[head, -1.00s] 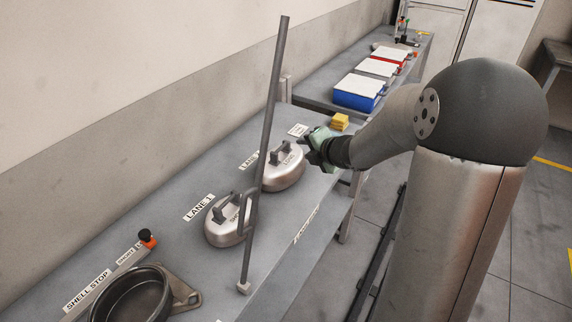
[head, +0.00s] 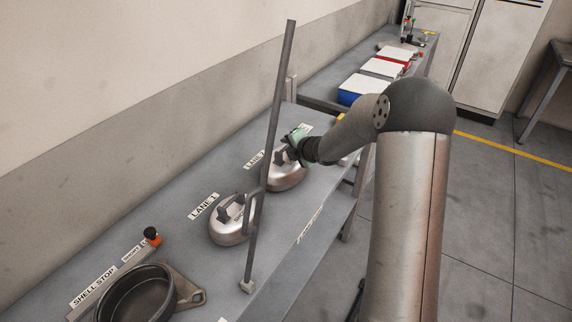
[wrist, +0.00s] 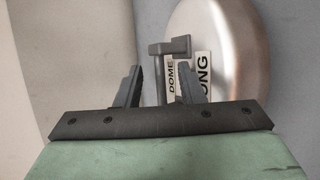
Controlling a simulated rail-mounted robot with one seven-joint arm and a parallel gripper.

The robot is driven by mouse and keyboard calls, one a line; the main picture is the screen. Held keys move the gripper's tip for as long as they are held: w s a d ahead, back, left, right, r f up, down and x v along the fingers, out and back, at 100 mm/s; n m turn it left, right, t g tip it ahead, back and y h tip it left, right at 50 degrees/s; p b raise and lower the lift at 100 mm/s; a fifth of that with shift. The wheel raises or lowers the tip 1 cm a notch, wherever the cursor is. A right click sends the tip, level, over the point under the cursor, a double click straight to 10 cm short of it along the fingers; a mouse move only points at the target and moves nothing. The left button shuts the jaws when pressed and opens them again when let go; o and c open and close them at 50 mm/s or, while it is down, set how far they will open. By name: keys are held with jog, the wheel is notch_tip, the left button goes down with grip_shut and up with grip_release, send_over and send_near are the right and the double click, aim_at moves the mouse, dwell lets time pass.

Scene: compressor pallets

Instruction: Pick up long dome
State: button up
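The long dome (head: 287,178) is a silver rounded dome with a dark handle, standing on the bench at lane 2. In the wrist view the dome (wrist: 240,50) carries a label reading "DOME" and "LONG", partly hidden by a finger. Its grey handle (wrist: 172,50) shows between and beyond my fingertips. My gripper (wrist: 155,85) is open, its two dark fingers apart with nothing clearly held between them. In the head view my gripper (head: 294,146) is at the dome's handle; whether it touches is hidden. A second silver dome (head: 228,222) sits at lane 1.
A tall grey post (head: 268,140) with a bracket stands at the bench front, just left of the long dome. A dark open shell (head: 136,296) and a shell stop are at the near left. Blue (head: 362,92) and red bins stand farther back.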

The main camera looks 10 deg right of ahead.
grip_shut()
dwell(0.6)
dwell(0.8)
jog(key=shift+r, duration=0.1)
